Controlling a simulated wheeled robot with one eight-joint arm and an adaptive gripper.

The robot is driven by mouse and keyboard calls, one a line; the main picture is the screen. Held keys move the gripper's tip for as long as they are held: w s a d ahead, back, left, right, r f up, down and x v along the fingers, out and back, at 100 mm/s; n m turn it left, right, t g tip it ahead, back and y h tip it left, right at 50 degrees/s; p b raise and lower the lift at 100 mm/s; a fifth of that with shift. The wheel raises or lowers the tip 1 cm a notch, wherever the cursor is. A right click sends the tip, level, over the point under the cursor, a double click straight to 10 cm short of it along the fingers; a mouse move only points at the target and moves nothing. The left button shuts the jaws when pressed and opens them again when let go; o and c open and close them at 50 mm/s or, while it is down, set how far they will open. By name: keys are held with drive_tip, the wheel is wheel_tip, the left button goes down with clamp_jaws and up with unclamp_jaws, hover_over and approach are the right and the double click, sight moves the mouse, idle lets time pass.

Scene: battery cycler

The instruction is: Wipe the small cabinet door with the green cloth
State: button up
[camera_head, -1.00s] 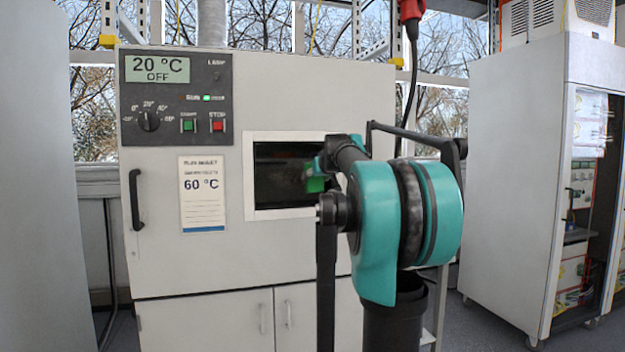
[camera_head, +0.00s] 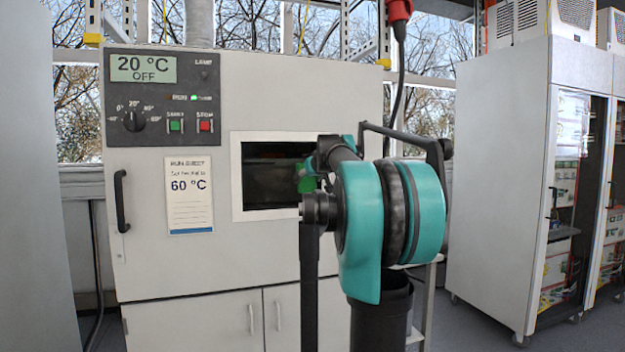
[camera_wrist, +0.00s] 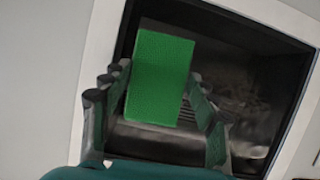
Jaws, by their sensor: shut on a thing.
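The green cloth (camera_wrist: 162,62) is a flat, upright rectangle held between the fingers of my gripper (camera_wrist: 155,95) in the wrist view. In the head view the cloth (camera_head: 306,184) shows as a small green patch in front of the dark window (camera_head: 265,190) of the big grey chamber; my arm partly hides it. I cannot tell whether the cloth touches the glass. The chamber's low cabinet has two small doors, left (camera_head: 190,325) and right (camera_head: 285,325), each with a vertical handle. Both look shut, and my arm covers part of the right one.
The chamber door has a black handle (camera_head: 121,200) and a run sheet (camera_head: 188,195). A control panel (camera_head: 163,97) is above them. A tall glass-fronted cabinet (camera_head: 500,180) stands at right. A red plug (camera_head: 399,10) hangs on a cable. Floor shows between chamber and cabinet.

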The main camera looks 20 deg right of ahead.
sight(254, 182)
drive_tip(key=shift+w+a, duration=0.1)
drive_tip(key=shift+a, duration=9.35)
drive_tip(key=shift+r, duration=1.2)
drive_tip(key=shift+d, duration=10.4)
drive_tip(key=shift+a, duration=0.1)
drive_tip(key=shift+a, duration=1.7)
